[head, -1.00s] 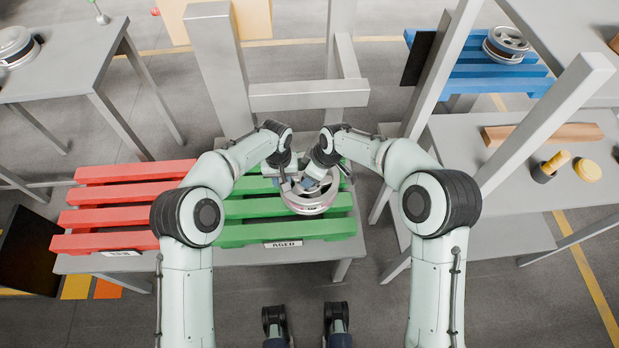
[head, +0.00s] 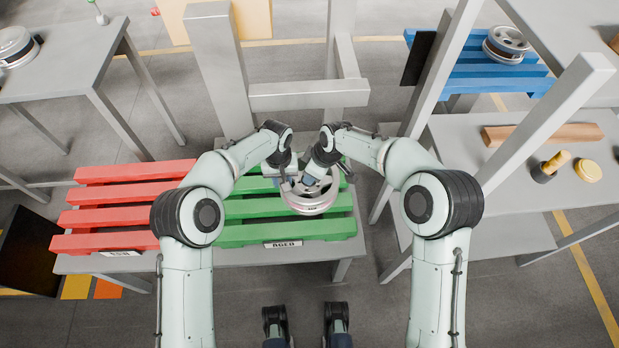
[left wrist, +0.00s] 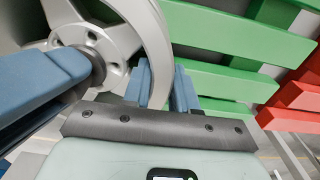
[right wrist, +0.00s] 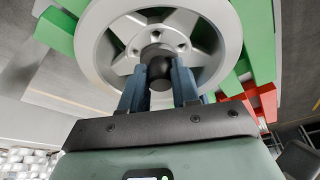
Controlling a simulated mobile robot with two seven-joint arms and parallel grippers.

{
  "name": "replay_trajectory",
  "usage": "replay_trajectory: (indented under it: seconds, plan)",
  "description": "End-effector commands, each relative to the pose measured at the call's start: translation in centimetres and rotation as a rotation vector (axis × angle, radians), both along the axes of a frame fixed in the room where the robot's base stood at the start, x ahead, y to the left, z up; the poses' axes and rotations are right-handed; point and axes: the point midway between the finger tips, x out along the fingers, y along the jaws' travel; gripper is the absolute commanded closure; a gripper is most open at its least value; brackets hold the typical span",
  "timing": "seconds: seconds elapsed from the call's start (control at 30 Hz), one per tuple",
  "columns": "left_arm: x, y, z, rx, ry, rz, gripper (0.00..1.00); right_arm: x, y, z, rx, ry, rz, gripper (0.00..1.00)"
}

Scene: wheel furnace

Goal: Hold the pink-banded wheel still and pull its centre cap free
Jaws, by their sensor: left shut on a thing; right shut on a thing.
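The pink-banded wheel (head: 312,206) lies on the green pallet, a silver spoked wheel with a pinkish band low on its side. My left gripper (head: 288,184) is at its left edge; in the left wrist view its blue fingers (left wrist: 166,90) are shut on the wheel's rim (left wrist: 158,45). My right gripper (head: 317,182) is over the wheel's middle; in the right wrist view its fingers (right wrist: 160,82) are shut on the dark round centre cap (right wrist: 160,69). The cap is at the hub, partly hidden by the fingers. Whether it is seated or lifted I cannot tell.
The green pallet (head: 240,234) and a red pallet (head: 118,217) share a grey table. Grey posts (head: 218,75) stand behind. At right, a bench (head: 462,150) holds a wooden bar (head: 545,134), a mallet-like tool (head: 552,165) and a yellow disc (head: 587,170). Another wheel (head: 506,44) rests on a blue pallet.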

Motion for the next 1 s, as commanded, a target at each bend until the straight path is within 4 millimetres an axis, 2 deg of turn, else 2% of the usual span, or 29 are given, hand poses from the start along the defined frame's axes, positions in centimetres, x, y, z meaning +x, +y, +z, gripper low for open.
replay_trajectory:
  seconds: [0.67,1.0]
  plan:
    - [0.0,0.1,-0.1,0.001,-0.001,0.001,1.00,0.0,0.1,1.2,0.003,-0.003,0.001,1.00]
    - [0.0,0.1,-0.1,0.002,0.000,0.001,1.00,0.1,0.1,3.1,0.003,-0.004,0.000,1.00]
